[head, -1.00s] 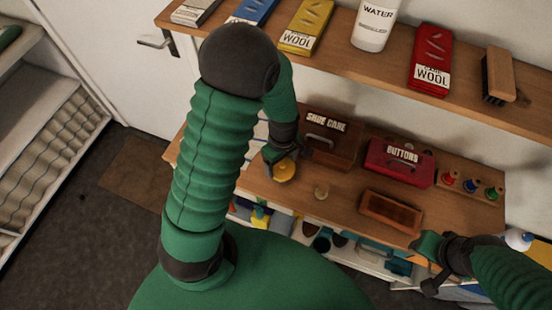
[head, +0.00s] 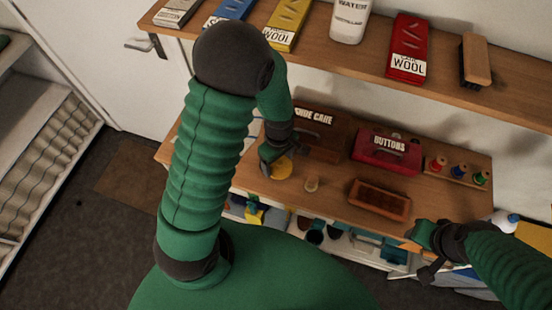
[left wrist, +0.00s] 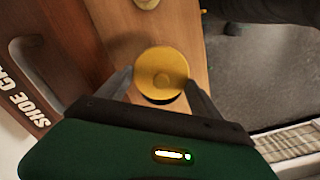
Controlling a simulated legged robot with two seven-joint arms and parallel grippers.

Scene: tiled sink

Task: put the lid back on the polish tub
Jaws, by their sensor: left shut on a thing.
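The round yellow-gold lid (head: 281,168) is between the fingers of my left gripper (head: 275,160), which is shut on it. The tub is partly cut off at the top of the left wrist view (left wrist: 146,3). My right gripper (head: 424,250) is at the counter's front right, with its fingers apart and nothing seen between them.
A brown shoe care case (head: 318,140), a red buttons case (head: 387,152) and a thread-spool rack (head: 456,174) line the back. An upper shelf (head: 360,70) with boxes overhangs the back.

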